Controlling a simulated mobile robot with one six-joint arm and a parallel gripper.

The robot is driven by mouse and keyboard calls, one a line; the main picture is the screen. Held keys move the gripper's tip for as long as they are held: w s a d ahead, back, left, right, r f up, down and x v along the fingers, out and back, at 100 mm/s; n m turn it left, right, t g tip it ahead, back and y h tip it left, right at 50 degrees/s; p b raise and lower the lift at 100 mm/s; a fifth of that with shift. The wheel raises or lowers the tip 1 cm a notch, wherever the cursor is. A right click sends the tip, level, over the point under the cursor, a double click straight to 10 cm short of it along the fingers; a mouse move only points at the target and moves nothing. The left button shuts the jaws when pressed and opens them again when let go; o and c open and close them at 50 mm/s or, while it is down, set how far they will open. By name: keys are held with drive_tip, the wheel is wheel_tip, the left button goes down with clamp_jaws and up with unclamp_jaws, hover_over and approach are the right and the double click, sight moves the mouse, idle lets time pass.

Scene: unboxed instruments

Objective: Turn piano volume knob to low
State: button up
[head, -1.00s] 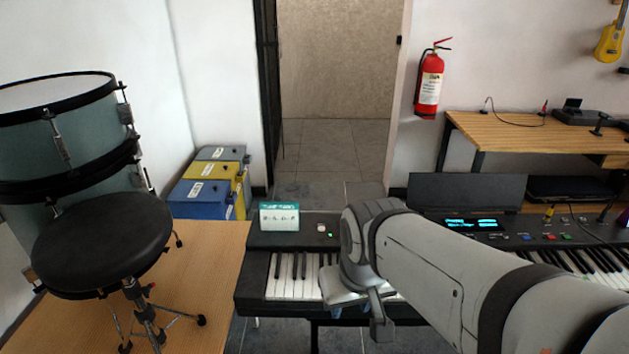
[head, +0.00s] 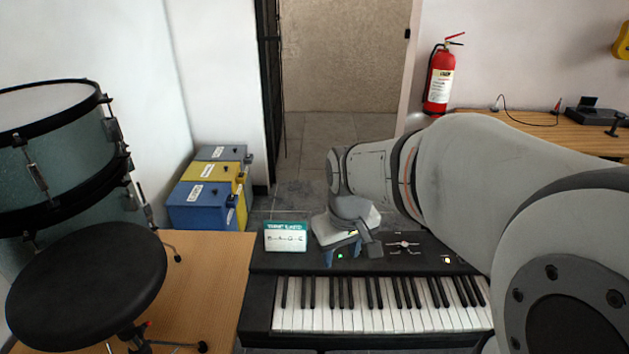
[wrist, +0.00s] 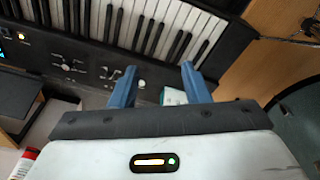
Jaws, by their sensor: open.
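The black piano (head: 262,292) with white keys spans the lower middle of the head view. Its keys and control panel (wrist: 90,58) also show in the wrist view. A small pale round knob (wrist: 141,84) is on the panel, between my two fingers in the wrist view and close to the left one. In the head view my gripper hides it. My gripper (head: 357,248) is over the rear panel, behind the keys, right of the card. It also shows in the wrist view (wrist: 158,70), open with blue fingers spread and nothing held. Contact with the panel cannot be told.
A white and teal card (head: 286,237) stands on the piano's left end. More controls (head: 404,244) and a lit button (head: 447,259) are to the right. A stool (head: 85,270) and a drum (head: 60,165) are left. Boxes (head: 197,205) stand behind.

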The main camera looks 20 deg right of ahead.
drive_tip(key=w+d+f+n+p, duration=0.1)
drive_tip(key=w+d+f, duration=0.2)
drive_tip(key=w+d, duration=0.1)
drive_tip(key=w+d+f+n+g+p, duration=0.1)
drive_tip(key=w+d+f+p, duration=0.1)
drive_tip(key=w+d, duration=0.3)
drive_tip(key=w+d+f+n+p, duration=0.1)
drive_tip(key=w+d+f, duration=0.3)
drive_tip(key=w, duration=0.4)
drive_tip(key=shift+w+d+f+n+g+p, duration=0.1)
drive_tip(key=shift+d+f+n+g+p, duration=0.1)
drive_tip(key=shift+n+g+p, duration=0.15)
wheel_tip(320, 180, down, 7)
drive_tip(key=shift+r+p, duration=0.1)
drive_tip(key=shift+p, duration=0.5)
drive_tip(key=shift+f, duration=0.45)
drive_tip(key=shift+c, duration=0.2)
clamp_jaws()
